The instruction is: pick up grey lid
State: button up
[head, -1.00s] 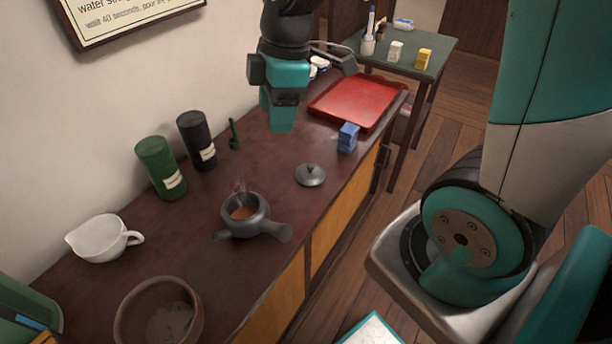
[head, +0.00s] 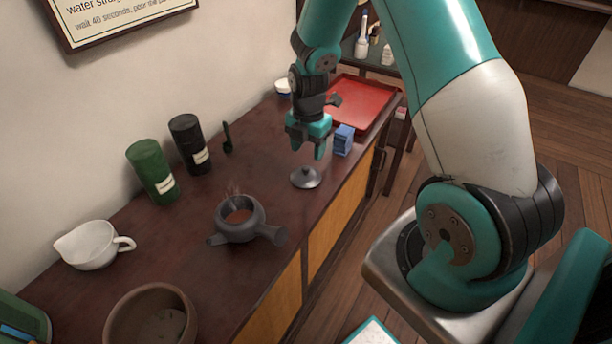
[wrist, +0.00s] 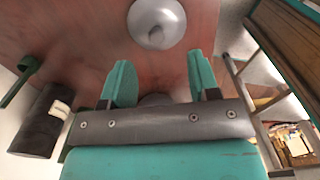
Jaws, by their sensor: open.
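The grey lid (head: 305,178) lies on the dark red counter, a round disc with a small knob on top. In the wrist view the lid (wrist: 157,22) shows at the top middle, beyond the fingertips. My gripper (head: 308,148) is above the counter, just behind and above the lid, pointing down. In the wrist view its two teal fingers (wrist: 160,75) are apart with nothing between them. The lid is not touched.
A grey teapot (head: 240,222) steams nearer on the counter (head: 185,235). A blue block (head: 343,140) stands right of my gripper, before a red tray (head: 362,100). A black canister (head: 189,144), a green canister (head: 151,171) and a dark scoop (head: 227,138) are along the wall.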

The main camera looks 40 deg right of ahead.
aim_at(306, 168)
jog(key=f, duration=0.7)
jog(key=shift+w+a+f+p, duration=0.2)
jog(key=shift+p, duration=0.1)
grip_shut()
